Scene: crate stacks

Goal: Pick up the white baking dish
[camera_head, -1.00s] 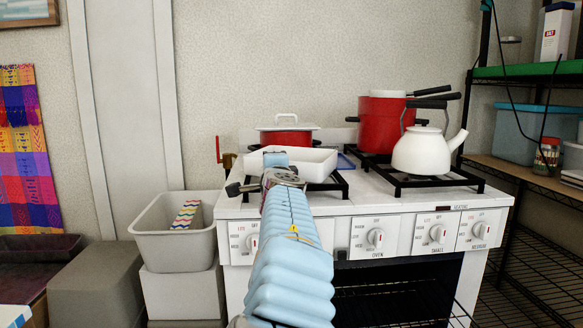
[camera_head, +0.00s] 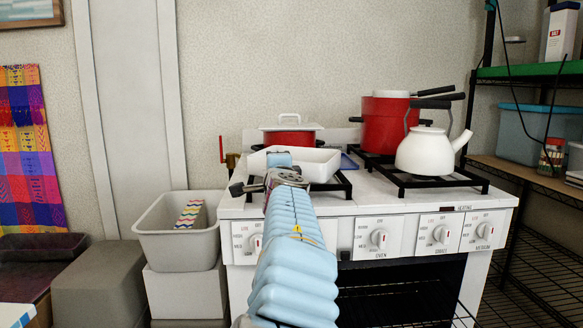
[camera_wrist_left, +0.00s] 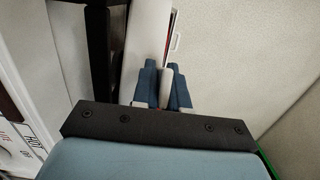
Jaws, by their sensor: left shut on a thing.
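The white baking dish (camera_head: 318,164) sits at the front left burner of the white stove; I cannot tell whether it still touches the grate. My left gripper (camera_head: 278,160) reaches over the stove's front from below and is at the dish's near left side. In the left wrist view, the blue fingers (camera_wrist_left: 166,90) are shut on the dish's thin white wall, with more of the white dish (camera_wrist_left: 147,40) beyond them. My forearm hides part of the stove front. My right gripper is not in view.
A red pot with a white lid (camera_head: 291,136) stands close behind the dish. A tall red pot (camera_head: 384,125) and a white kettle (camera_head: 425,152) stand on the right burners. A grey bin (camera_head: 178,245) is left of the stove, and a wire shelf (camera_head: 530,167) is at the right.

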